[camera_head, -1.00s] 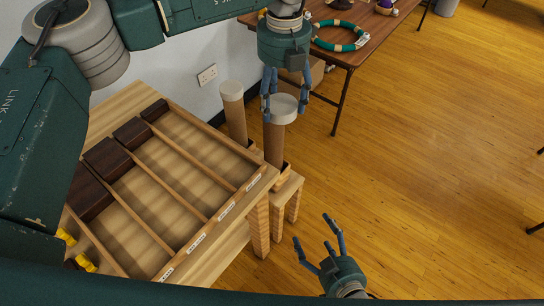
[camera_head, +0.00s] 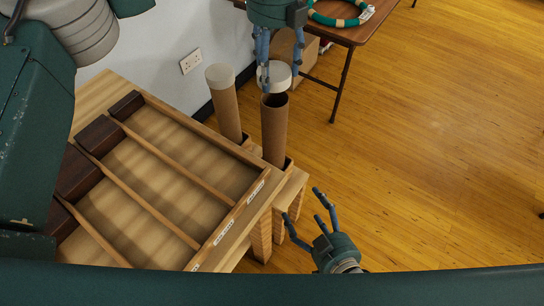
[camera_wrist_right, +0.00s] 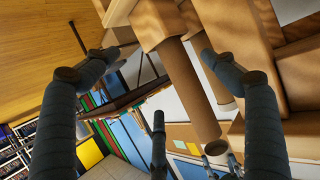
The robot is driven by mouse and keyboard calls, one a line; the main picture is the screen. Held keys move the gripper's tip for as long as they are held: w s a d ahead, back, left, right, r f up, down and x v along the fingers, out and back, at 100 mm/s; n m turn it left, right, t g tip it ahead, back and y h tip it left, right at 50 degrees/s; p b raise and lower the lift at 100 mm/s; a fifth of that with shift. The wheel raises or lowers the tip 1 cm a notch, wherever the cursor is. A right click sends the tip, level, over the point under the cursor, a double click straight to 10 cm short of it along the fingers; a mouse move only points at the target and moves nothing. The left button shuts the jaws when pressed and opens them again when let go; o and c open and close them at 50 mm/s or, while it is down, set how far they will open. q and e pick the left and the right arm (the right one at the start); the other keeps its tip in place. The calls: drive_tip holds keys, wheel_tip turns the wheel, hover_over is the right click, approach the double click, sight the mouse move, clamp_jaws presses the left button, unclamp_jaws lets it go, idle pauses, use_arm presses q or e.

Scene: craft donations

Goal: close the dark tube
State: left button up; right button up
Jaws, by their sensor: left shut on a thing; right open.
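The dark tube (camera_head: 274,135) is a brown cardboard cylinder standing upright in a wooden holder beside the tray. Its dark open mouth faces up. A white cap (camera_head: 275,72) is between the fingers of my left gripper (camera_head: 279,82), which is shut on it, just above the tube's mouth; a gap shows between them. In the right wrist view the dark tube (camera_wrist_right: 187,80) appears upside down, with the cap (camera_wrist_right: 215,148) apart from its end. My right gripper (camera_head: 305,212) is open and empty, low and to the right of the tube.
A second tube (camera_head: 225,108) with a white lid stands just left. A wooden compartment tray (camera_head: 205,240) with dark blocks fills the left. A brown table (camera_head: 345,33) with a green ring (camera_head: 338,20) stands behind. Floor at right is clear.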

sight(282, 155)
use_arm(q)
drive_tip(key=shift+s+d+r, duration=0.1)
drive_tip(key=shift+s+r, duration=0.1)
use_arm(e)
drive_tip(key=shift+s+r, duration=0.1)
drive_tip(key=shift+s, duration=0.05)
use_arm(q)
drive_tip(key=shift+w+f, duration=0.1)
use_arm(e)
drive_tip(key=w+a, duration=0.2)
drive_tip(key=w, duration=0.4)
drive_tip(key=w+a, duration=0.3)
drive_tip(key=w, duration=0.4)
drive_tip(key=w+a, duration=0.2)
drive_tip(key=w, duration=0.5)
drive_tip(key=shift+a+f, duration=0.25)
drive_tip(key=shift+f, duration=0.1)
drive_tip(key=shift+x, duration=0.8)
drive_tip(key=c, duration=1.5)
use_arm(q)
drive_tip(key=shift+f, duration=2.4)
